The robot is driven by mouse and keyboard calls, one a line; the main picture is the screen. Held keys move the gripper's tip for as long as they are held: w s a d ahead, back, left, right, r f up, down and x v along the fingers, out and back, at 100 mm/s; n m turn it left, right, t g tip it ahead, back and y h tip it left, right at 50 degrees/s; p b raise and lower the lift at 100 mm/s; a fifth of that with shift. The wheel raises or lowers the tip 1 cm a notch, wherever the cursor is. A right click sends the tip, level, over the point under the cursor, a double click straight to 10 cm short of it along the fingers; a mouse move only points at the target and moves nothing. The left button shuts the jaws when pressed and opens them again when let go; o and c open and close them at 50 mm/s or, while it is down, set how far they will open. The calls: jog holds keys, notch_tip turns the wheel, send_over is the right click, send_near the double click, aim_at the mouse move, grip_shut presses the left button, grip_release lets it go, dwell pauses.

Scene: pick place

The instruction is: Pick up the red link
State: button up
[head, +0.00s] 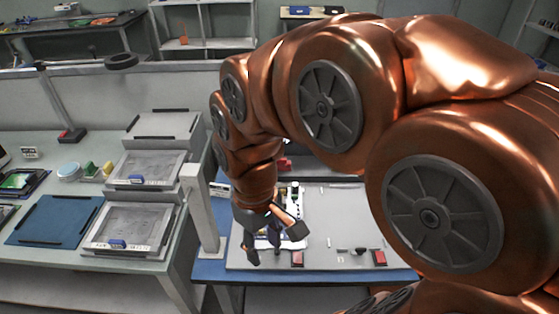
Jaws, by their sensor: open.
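My gripper (274,244) hangs over the left part of a light work board (335,225), with its fingers spread open and pointing down. I see nothing between the fingers. A small red block with a dark edge (297,258) lies on the board just to the right of and below the fingers. A similar red block (379,257) lies near the board's front right. Another red item (284,163) shows behind my arm, partly hidden. I cannot tell which of these is the red link.
Small dark and metal parts (359,251) lie near the right red block. A white post (206,215) stands left of the board. Document trays (130,228) and a blue mat (55,220) lie on the left bench. The board's middle is mostly clear.

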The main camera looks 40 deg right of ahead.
jog(key=w+d+n+t, duration=0.15)
jog(key=w+d, duration=0.35)
jog(key=w, duration=0.5)
jog(key=w+d+n+g, duration=0.1)
jog(key=w+d+n, duration=0.3)
jog(key=w, duration=0.6)
jog(key=w+d+f+n, duration=0.1)
jog(key=w+d+f, duration=0.1)
jog(key=w+d, duration=0.2)
jog(key=w+d+f+n, duration=0.1)
jog(key=w+d+f, duration=0.2)
jog(key=d, duration=0.5)
jog(key=w+d+f+n+t, duration=0.1)
jog(key=w+d+f, duration=0.1)
jog(key=w+d, duration=0.3)
jog(key=shift+w+d+f, duration=0.1)
jog(key=shift+d+f, duration=0.15)
jog(key=shift+d, duration=0.15)
jog(key=shift+d+f+p, duration=0.2)
jog(key=shift+f+p, duration=0.9)
jog(key=shift+f, duration=2.6)
jog(key=shift+c, duration=0.3)
grip_shut()
